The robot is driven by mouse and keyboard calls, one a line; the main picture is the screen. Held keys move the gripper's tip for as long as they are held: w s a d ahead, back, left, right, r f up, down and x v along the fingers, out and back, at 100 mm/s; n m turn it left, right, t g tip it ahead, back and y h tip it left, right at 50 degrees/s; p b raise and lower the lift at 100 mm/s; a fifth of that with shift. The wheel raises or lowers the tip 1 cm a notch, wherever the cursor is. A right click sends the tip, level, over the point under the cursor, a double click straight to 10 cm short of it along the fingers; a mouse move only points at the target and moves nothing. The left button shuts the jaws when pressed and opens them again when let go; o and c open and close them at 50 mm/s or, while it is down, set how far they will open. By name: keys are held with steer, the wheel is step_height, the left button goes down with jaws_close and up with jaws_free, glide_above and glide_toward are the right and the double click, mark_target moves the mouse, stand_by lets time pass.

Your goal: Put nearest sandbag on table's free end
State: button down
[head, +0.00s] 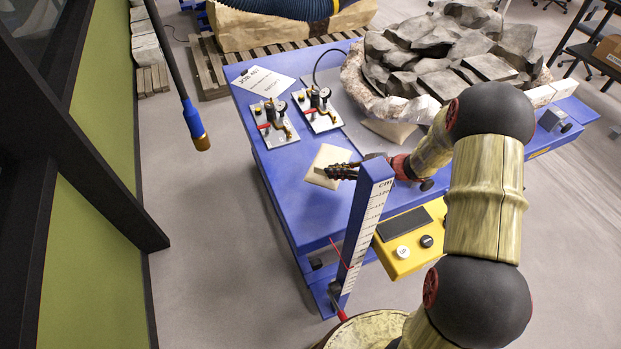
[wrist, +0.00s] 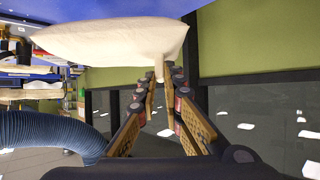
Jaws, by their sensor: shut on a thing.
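A flat cream sandbag (head: 328,160) is over the blue table (head: 300,205), near its left side and just in front of two gauge units. My gripper (head: 340,172) is shut on the sandbag's near right edge. In the wrist view the fingers (wrist: 162,82) pinch a corner of the sandbag (wrist: 105,42), and the bag extends left from them. The head view does not clearly show whether the bag rests on the table or hangs just above it. The fingers hide part of the bag in the head view.
A scale post (head: 368,215) stands in front. Bare tabletop shows left of the post.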

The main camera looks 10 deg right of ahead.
steer(key=shift+w+a+f, duration=0.15)
steer(key=shift+w+f, duration=0.1)
steer(key=shift+f, duration=0.05)
steer(key=shift+f+b, duration=0.3)
step_height(320, 180, down, 9)
steer(key=shift+f+b, duration=0.15)
steer(key=shift+b, duration=0.9)
steer(key=c, duration=2.3)
jaws_free()
steer(key=shift+s+f, duration=0.1)
steer(key=shift+f, duration=0.05)
steer(key=shift+c, duration=0.2)
steer(key=o, duration=0.4)
